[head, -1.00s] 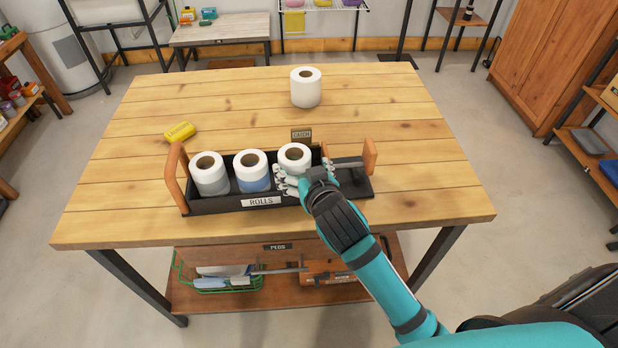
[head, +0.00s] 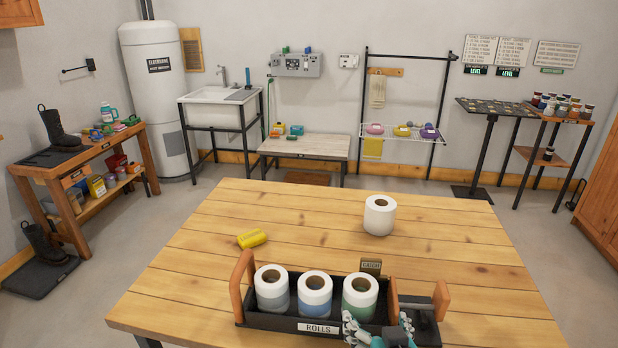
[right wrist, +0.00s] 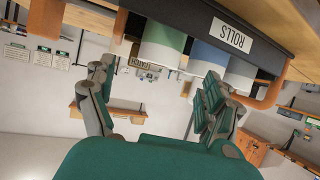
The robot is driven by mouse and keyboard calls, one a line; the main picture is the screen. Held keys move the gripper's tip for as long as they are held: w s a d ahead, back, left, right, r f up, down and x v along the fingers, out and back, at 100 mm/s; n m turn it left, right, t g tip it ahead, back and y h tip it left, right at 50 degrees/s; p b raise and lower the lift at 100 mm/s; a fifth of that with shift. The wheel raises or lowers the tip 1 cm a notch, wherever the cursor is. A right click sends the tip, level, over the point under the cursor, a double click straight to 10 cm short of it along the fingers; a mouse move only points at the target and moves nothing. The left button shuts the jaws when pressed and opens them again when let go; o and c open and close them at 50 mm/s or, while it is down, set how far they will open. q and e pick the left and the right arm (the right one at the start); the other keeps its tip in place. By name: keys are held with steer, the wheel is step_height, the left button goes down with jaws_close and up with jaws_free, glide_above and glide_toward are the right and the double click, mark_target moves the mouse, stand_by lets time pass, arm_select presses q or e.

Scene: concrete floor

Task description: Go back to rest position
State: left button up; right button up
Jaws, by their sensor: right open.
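My right gripper (head: 378,332) is at the bottom edge of the head view, at the near side of the black ROLLS tray (head: 283,322). In the right wrist view the gripper (right wrist: 155,95) has its fingers spread, with nothing between them. Three rolls stand in the tray: a left one (head: 272,290), a middle one (head: 315,296) and a right one with a green lower part (head: 359,298). The gripper is nearest the right roll. The right wrist view is upside down and shows the tray (right wrist: 262,22) and the green-based roll (right wrist: 160,42) beyond the fingers. My left gripper is out of view.
A lone white roll (head: 379,215) stands on the wooden table (head: 300,215) behind the tray. A yellow block (head: 252,239) lies to the left. A small sign (head: 371,266) stands behind the tray. The tray has upright orange handles at both ends. The table's back is mostly clear.

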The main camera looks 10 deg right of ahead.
steer(key=s+d+f+n+g, duration=0.1)
steer(key=s+d+f+g, duration=0.1)
steer(key=s+f+g, duration=0.55)
steer(key=s+d+f+n+g, duration=0.1)
steer(key=s+d+f+g, duration=0.1)
steer(key=s+f, duration=0.9)
steer(key=s+f+g, duration=0.1)
steer(key=s+f, duration=0.2)
steer(key=f, duration=0.9)
steer(key=s+f+g, duration=0.1)
steer(key=s+f, duration=0.1)
steer(key=f, duration=1)
steer(key=s+d+f, duration=0.2)
steer(key=s+f, duration=1.2)
steer(key=s, duration=0.1)
steer(key=shift+s+d+f+n+g, duration=0.2)
steer(key=shift+s+d+n+g, duration=0.05)
steer(key=shift+s+n+g, duration=0.15)
